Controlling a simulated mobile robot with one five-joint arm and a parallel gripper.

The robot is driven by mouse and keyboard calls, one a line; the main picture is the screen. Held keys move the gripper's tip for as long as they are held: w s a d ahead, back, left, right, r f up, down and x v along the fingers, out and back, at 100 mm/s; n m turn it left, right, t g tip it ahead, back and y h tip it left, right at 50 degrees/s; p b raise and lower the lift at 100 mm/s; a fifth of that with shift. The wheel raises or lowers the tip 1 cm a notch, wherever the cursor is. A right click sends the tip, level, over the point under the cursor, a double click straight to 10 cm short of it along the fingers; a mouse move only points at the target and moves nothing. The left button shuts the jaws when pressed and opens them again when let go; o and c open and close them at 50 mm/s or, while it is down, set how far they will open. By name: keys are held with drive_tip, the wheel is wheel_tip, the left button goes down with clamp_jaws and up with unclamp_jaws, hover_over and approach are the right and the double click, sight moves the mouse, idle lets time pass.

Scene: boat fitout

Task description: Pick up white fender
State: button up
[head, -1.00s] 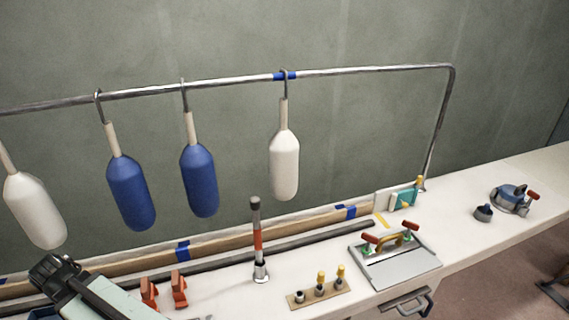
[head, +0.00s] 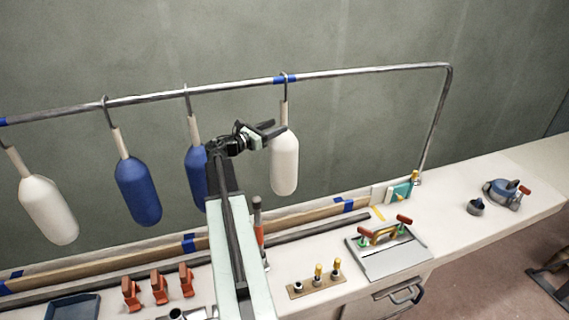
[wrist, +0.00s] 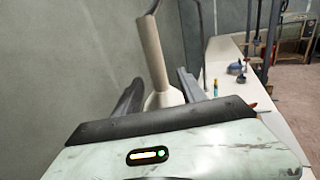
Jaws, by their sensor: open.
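A white fender (head: 285,165) hangs from a hook on the metal rail, under the blue tape mark, in the head view. Another white fender (head: 48,208) hangs at the far left. My gripper (head: 274,129) is open at the upper part of the right-hand white fender. In the wrist view, my gripper (wrist: 159,80) has one finger on each side of this white fender's shoulder (wrist: 164,99) and pale neck. My gripper body hides the fender's lower part there. Whether the fingers touch it is unclear.
Two blue fenders (head: 138,190) hang between the white ones; my arm partly covers the nearer one (head: 196,160). The metal rail (head: 360,72) runs above. Below, the white bench (head: 455,212) holds orange clamps (head: 159,287), a tool board (head: 315,283) and a grey plate with handles (head: 388,255).

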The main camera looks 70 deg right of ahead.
drive_tip(key=x, duration=0.7)
drive_tip(key=shift+d, duration=0.4)
clamp_jaws()
drive_tip(key=shift+a, duration=0.1)
idle(0.9)
